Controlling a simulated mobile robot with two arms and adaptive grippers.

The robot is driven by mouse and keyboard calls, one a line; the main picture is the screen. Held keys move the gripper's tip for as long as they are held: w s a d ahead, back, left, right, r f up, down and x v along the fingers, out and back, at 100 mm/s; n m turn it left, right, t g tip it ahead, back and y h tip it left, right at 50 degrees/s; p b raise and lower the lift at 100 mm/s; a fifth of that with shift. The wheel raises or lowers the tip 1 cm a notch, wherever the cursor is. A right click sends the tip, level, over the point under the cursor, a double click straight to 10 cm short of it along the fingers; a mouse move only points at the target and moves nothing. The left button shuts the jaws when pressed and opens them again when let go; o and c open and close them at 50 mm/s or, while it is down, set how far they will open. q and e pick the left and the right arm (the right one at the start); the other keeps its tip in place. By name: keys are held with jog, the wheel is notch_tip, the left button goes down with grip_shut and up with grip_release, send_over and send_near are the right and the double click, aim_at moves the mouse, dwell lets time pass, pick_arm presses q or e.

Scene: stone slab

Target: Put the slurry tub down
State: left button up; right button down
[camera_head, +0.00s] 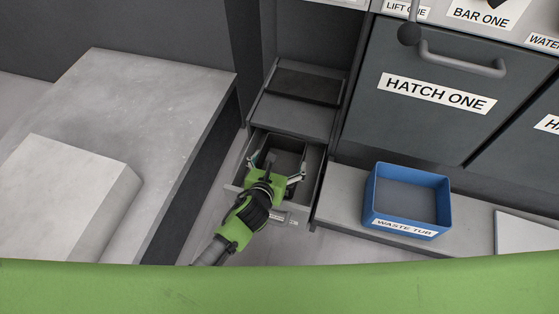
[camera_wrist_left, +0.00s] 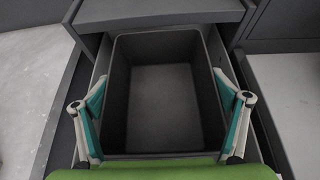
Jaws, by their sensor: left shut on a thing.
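The slurry tub, a dark grey open tub (camera_head: 284,154), sits within an open drawer (camera_head: 314,178), and no label on it is readable. In the left wrist view the tub (camera_wrist_left: 168,88) looks empty, with its near wall hidden by my green gripper body. My left gripper (camera_head: 276,171) reaches in from the drawer's front side. Its fingers are spread wide along the tub's two side walls and are shut on it. I cannot tell whether the tub's bottom touches the drawer floor. My right gripper is not in view.
A grey ledge (camera_head: 298,118) is behind the drawer. A blue waste tub (camera_head: 410,228) stands on a low shelf (camera_head: 343,205) at right, below a hatch (camera_head: 430,110) marked HATCH ONE. A stone slab (camera_head: 70,190) lies on a block (camera_head: 150,105) at left.

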pick_arm(q)
jog(key=shift+f, duration=0.3)
jog(key=shift+s+f+b, duration=0.25)
jog(key=shift+f+b, duration=0.1)
jog(key=shift+f, duration=0.05)
jog(key=o, duration=1.5)
jog(key=shift+s+f, duration=0.15)
jog(key=shift+f, duration=0.05)
jog(key=shift+r, duration=0.15)
jog(key=shift+r+p, duration=0.4)
jog(key=shift+r, duration=0.15)
jog(key=p+v, duration=0.1)
jog(key=v, duration=1)
jog(key=shift+r, duration=0.45)
